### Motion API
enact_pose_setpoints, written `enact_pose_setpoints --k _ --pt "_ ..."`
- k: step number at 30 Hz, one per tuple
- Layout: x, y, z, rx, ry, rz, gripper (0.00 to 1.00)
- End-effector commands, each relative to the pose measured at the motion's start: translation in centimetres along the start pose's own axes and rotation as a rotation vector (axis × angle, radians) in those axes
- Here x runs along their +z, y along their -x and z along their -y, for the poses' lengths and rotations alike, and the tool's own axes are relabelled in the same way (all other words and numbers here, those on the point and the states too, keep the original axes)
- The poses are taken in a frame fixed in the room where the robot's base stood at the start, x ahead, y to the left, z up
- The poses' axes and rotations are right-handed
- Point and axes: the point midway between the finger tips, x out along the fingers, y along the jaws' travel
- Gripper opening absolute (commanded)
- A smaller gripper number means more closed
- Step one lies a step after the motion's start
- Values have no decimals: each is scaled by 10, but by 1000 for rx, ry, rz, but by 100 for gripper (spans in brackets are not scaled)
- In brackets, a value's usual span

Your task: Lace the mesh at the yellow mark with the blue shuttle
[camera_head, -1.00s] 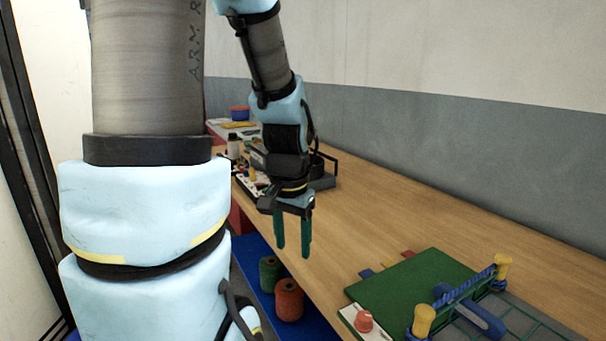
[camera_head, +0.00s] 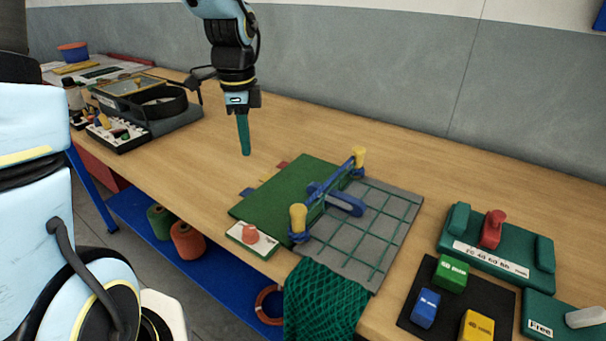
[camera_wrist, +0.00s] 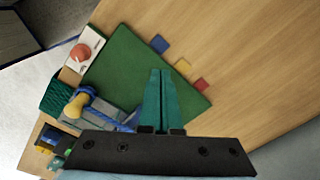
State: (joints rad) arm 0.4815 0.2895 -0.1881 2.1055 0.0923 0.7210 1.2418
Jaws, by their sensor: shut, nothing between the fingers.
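A green net mesh (camera_head: 372,232) is stretched over a grey panel, right of a green board (camera_head: 275,200). A long blue piece (camera_head: 340,202), which looks like the shuttle, lies at the seam between board and mesh, partly behind a blue rail. Yellow-topped posts (camera_head: 298,217) stand at the rail's ends. A small yellow tab (camera_head: 268,175) sits at the board's far-left edge between a red and a blue tab; it also shows in the wrist view (camera_wrist: 183,65). My gripper (camera_head: 245,152) is shut and empty, pointing down above the table, left of the board.
A white plate with a red knob (camera_head: 250,234) is at the board's near corner. Loose green netting (camera_head: 320,300) hangs over the table edge. A black tray with coloured blocks (camera_head: 455,300) and a green stand (camera_head: 495,245) are at right. A dark device (camera_head: 150,105) stands far left.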

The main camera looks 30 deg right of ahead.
Motion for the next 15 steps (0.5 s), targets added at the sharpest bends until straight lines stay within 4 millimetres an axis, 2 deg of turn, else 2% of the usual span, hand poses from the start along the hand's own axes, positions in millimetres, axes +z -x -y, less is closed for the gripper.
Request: enact_pose_setpoints --k 1,3,6,9,15 --pt "-24 3 6 8 -152 -2 0" --pt "-49 5 10 18 -343 -4 0" --pt "-75 8 13 26 -534 -8 0" --pt "-88 8 13 32 -637 -10 0" --pt "-91 -6 12 38 -670 -10 0"
